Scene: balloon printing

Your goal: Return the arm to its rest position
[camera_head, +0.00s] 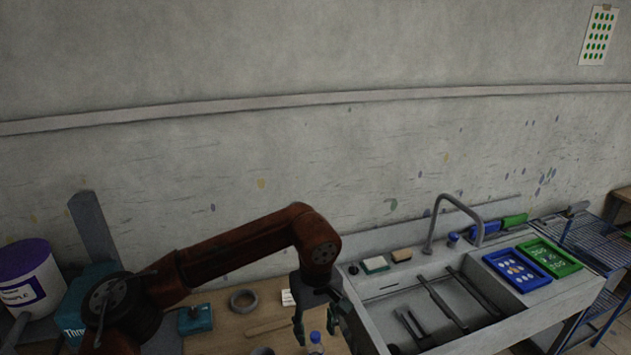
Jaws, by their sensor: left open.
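My left arm (235,252) comes in from the left, a rust-red arm bent at a dark joint. It reaches across the wooden table to the right. My left gripper (319,322) hangs from its end, pointing down, with its fingers apart. It is over the right part of the table, beside the sink. A small bottle with a blue cap (315,338) shows between or behind the fingers. I cannot tell whether they touch it, and the frame's bottom edge cuts it off. My right gripper is not in view.
A sink (387,307) with a tap (434,225) stands to the right, with blue (517,269) and green (549,256) frames on its right rim. A grey tape ring (243,300) lies on the table (228,325). A purple-lidded bucket (32,285) stands at the far left. A wall runs behind.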

